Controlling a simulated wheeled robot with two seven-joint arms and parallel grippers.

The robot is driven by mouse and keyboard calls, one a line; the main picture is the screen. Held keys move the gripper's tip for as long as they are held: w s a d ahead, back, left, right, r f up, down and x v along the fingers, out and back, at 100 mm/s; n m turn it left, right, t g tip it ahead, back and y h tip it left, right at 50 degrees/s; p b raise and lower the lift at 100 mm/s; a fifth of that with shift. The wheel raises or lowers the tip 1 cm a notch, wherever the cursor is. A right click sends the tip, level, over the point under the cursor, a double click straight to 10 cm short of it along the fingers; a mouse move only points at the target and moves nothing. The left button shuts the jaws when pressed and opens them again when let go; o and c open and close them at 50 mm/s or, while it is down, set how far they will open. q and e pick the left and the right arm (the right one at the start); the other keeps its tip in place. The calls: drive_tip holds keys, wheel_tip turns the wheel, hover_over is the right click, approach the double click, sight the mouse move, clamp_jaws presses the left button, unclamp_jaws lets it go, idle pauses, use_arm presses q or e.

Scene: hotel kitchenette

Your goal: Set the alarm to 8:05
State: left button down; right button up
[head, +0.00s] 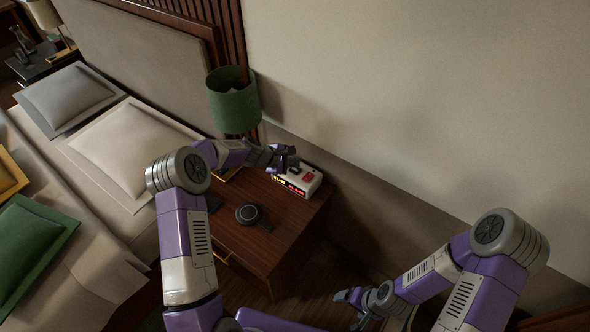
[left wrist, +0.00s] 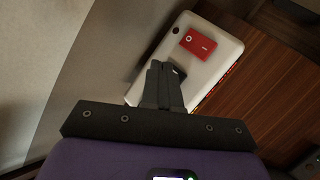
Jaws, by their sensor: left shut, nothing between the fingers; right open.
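A white alarm clock (head: 302,178) stands at the back right of the wooden nightstand, with a red patch on top and a lit display on its front; the digits are too small to read. It also shows in the left wrist view (left wrist: 222,53), with a red button (left wrist: 198,42) on top and a dark spot beside my fingers. My left gripper (head: 290,163) is shut and empty, its fingertips over the clock's top close to that dark spot; I cannot tell whether they touch. My right gripper (head: 345,296) is open and empty, low at the front right, away from the nightstand.
The nightstand (head: 282,247) also bears a round dark object (head: 248,214) and a green-shaded lamp (head: 233,98) behind my left arm. A bed with several pillows (head: 125,140) lies to the left. The wall runs close behind the clock.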

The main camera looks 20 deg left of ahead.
sight(293, 171)
use_arm(q)
drive_tip(key=shift+f, duration=0.15)
idle(0.6)
drive_tip(key=shift+f+b, duration=0.3)
drive_tip(key=shift+b, duration=0.05)
drive_tip(key=shift+f, duration=0.35)
idle(0.5)
drive_tip(key=shift+r, duration=0.15)
drive_tip(key=shift+r+p, duration=0.35)
drive_tip(key=shift+r, duration=0.25)
wheel_tip(293, 171, up, 5)
drive_tip(key=p, duration=0.4)
drive_tip(key=shift+r, duration=0.1)
idle(0.9)
